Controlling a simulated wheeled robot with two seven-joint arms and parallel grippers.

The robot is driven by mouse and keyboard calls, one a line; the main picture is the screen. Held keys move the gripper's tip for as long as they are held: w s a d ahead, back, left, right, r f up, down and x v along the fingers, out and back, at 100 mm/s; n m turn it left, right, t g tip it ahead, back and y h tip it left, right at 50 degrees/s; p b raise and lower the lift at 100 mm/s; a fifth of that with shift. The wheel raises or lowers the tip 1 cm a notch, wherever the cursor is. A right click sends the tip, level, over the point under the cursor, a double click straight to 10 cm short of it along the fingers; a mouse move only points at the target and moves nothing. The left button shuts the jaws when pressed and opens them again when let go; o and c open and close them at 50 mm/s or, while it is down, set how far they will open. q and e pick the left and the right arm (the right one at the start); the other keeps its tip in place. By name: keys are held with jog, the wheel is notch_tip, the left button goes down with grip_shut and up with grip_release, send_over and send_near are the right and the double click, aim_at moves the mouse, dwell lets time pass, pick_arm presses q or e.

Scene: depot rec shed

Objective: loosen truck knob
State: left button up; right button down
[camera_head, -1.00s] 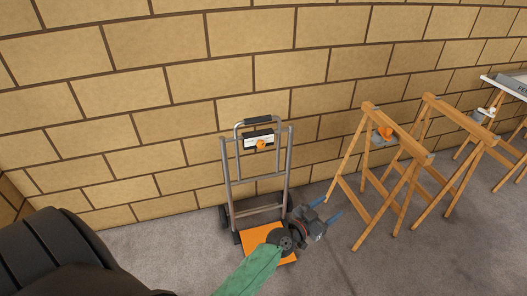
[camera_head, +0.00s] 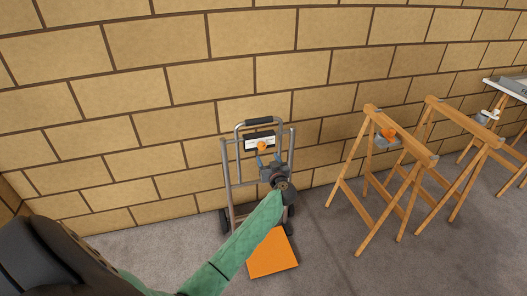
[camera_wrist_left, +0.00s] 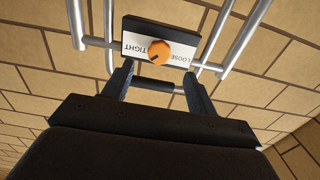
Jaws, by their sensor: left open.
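The truck knob (camera_head: 262,147) is orange and sits on a black-edged white panel (camera_head: 250,141) high on the hand truck's grey frame (camera_head: 227,172). In the left wrist view the knob (camera_wrist_left: 159,52) lies between the words TIGHT and LOOSE on the panel (camera_wrist_left: 136,43), with a dark mark on its lower left. My left gripper (camera_head: 270,156) is open just in front of and below the knob, apart from it as far as I can tell. In the wrist view its two fingers (camera_wrist_left: 158,73) point at the panel, one on each side. My right gripper is out of view.
The truck stands against a block wall (camera_head: 160,100), with an orange toe plate (camera_head: 271,256) on the floor. To the right are wooden sawhorses (camera_head: 404,145) and another orange knob (camera_head: 389,133) on a grey box. The floor between truck and sawhorses is clear.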

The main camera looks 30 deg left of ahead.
aim_at(262, 148)
pick_arm(q)
jog(key=x, duration=0.6)
jog(key=shift+w+a+r, duration=0.1)
jog(key=shift+w+a, duration=0.05)
jog(key=shift+w, duration=0.05)
jog(key=shift+w+a, duration=0.1)
jog(key=shift+a, duration=0.1)
